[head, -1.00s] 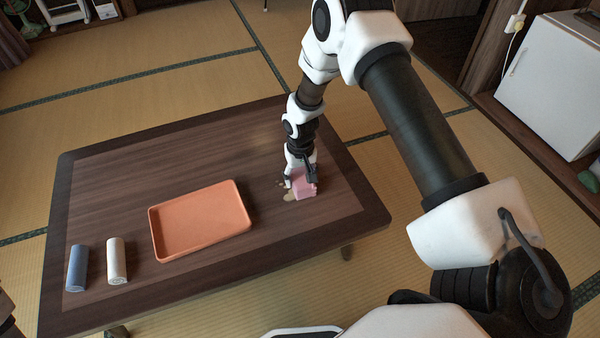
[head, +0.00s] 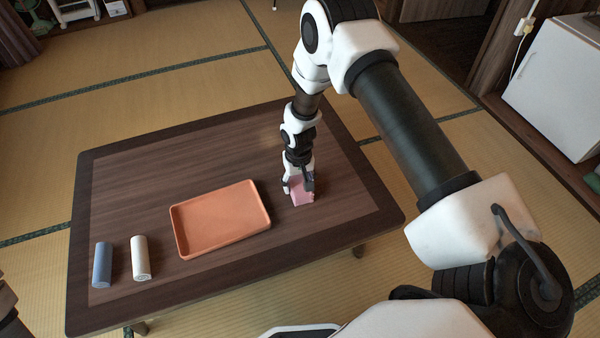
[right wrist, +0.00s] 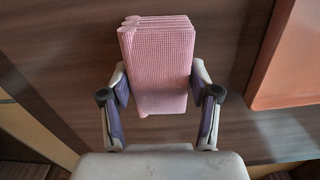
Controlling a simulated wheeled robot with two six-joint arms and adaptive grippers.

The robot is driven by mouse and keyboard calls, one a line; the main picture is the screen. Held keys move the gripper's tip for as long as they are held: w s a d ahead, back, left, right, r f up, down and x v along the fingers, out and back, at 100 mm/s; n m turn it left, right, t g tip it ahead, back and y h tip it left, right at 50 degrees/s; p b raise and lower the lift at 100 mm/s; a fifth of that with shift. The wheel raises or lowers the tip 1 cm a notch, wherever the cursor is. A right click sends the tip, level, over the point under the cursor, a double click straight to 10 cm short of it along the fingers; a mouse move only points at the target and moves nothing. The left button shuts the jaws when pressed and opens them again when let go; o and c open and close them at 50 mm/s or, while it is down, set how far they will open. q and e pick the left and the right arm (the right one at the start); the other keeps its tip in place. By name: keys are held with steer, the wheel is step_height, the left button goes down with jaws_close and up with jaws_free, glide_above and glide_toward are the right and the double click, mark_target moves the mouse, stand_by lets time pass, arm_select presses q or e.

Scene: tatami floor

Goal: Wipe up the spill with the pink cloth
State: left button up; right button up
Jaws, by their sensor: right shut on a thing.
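The pink cloth (head: 301,198) is a folded, textured block at the right part of the low dark table (head: 235,157), just right of the tray. My right gripper (head: 299,186) points down and is shut on it. In the right wrist view the cloth (right wrist: 160,70) sits between the two fingers, its folded layers showing at the top. The cloth's lower end is at the tabletop; I cannot tell how firmly it touches. No spill shows on the bare wood now; any under the cloth or gripper is hidden. My left gripper is not in view.
An orange tray (head: 262,225) lies left of the cloth; its edge also shows in the right wrist view (right wrist: 262,85). A blue roll (head: 102,265) and a white roll (head: 140,258) are at the table's left front. The far tabletop is clear.

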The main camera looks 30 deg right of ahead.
steer(key=r+p, duration=0.2)
steer(key=r, duration=0.1)
steer(key=shift+a, duration=0.3)
step_height(320, 180, up, 5)
steer(key=p, duration=0.5)
